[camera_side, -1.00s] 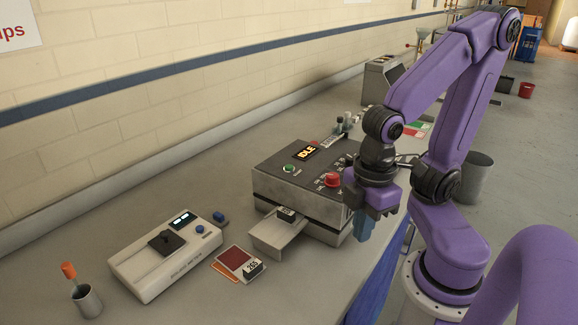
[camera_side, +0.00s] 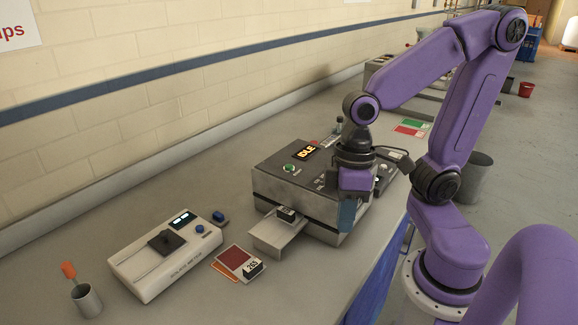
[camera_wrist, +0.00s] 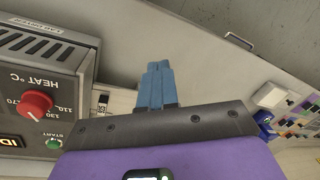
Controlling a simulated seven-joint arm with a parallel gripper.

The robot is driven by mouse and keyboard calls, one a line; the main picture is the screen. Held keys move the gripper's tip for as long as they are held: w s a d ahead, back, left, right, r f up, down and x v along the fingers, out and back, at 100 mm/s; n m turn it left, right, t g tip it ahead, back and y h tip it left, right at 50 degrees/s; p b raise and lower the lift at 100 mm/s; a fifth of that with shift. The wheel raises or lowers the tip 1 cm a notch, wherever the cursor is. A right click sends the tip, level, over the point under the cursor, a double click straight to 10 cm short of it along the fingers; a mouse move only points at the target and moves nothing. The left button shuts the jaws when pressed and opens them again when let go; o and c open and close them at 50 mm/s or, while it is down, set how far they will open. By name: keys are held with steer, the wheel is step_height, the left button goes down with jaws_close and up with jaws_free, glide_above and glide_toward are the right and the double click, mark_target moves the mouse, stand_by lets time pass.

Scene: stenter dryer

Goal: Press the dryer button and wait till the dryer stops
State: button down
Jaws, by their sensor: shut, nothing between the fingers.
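The stenter dryer (camera_side: 270,186) is a grey box with a dark top on the bench. Its display (camera_side: 305,152) reads IDLE in orange. The green start button (camera_side: 289,169) sits on the top near the display and also shows at the lower left of the wrist view (camera_wrist: 54,144). My gripper (camera_side: 347,212) has blue fingers pointing down at the dryer's right front side, right of the button. In the wrist view its fingers (camera_wrist: 156,84) are together and empty.
A tray (camera_side: 276,238) with a small labelled block sticks out of the dryer's front. A white meter (camera_side: 165,262), colour cards (camera_side: 236,258) and a cup (camera_side: 86,301) stand on the bench to the left. The bench in front of the wall is mostly clear.

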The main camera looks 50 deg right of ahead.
steer(key=w+r+m+y, duration=0.2)
steer(key=w+m, duration=0.4)
steer(key=m, duration=0.2)
step_height(320, 180, up, 8)
steer(key=m+t+y, duration=0.2)
steer(key=m+t, duration=0.6)
steer(key=m, duration=0.9)
glide_above(293, 166)
steer(key=shift+f+g, duration=0.1)
steer(key=shift+g, duration=0.2)
steer(key=shift+f, duration=4.4)
steer(key=shift+f, duration=0.1)
steer(key=shift+f, duration=0.3)
